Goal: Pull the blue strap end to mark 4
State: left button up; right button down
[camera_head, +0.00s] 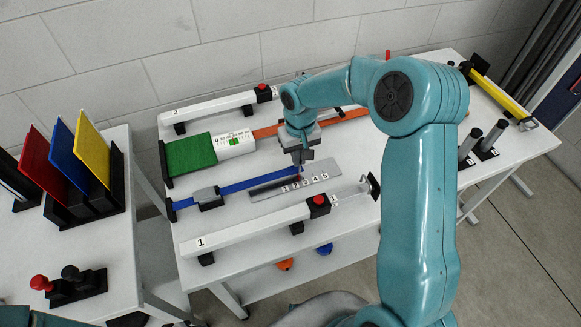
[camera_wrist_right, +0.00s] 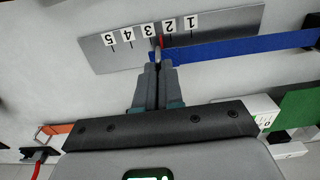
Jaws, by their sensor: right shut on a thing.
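The blue strap (camera_head: 243,184) runs from the left edge of the white table through a grey and black buckle (camera_head: 208,197) to my right gripper. It also shows in the right wrist view (camera_wrist_right: 245,48). My right gripper (camera_head: 301,172) is shut on the strap's end, just beside the grey scale plate (camera_head: 324,176). In the right wrist view the jaws (camera_wrist_right: 158,62) hold the end, and a red pointer (camera_wrist_right: 161,42) there lies between marks 2 and 3. Mark 4 (camera_wrist_right: 130,31) is farther left in that view. My left gripper is not in view.
A white clamp bar labelled 1 (camera_head: 250,228) lies in front of the scale, and bar 2 (camera_head: 215,107) lies behind.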

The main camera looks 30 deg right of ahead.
jog(key=shift+s+d, duration=0.2)
jog(key=shift+d, duration=0.55)
jog(key=shift+s+d, duration=0.2)
jog(key=shift+d, duration=0.6)
jog(key=shift+s+d, duration=0.2)
jog(key=shift+d, duration=0.55)
jog(key=c, duration=0.8)
grip_release()
jog(key=shift+o, duration=0.2)
jog(key=shift+r, duration=0.3)
notch_tip(320, 180, up, 16)
jog(key=shift+b, duration=0.45)
jog(key=shift+f, duration=0.1)
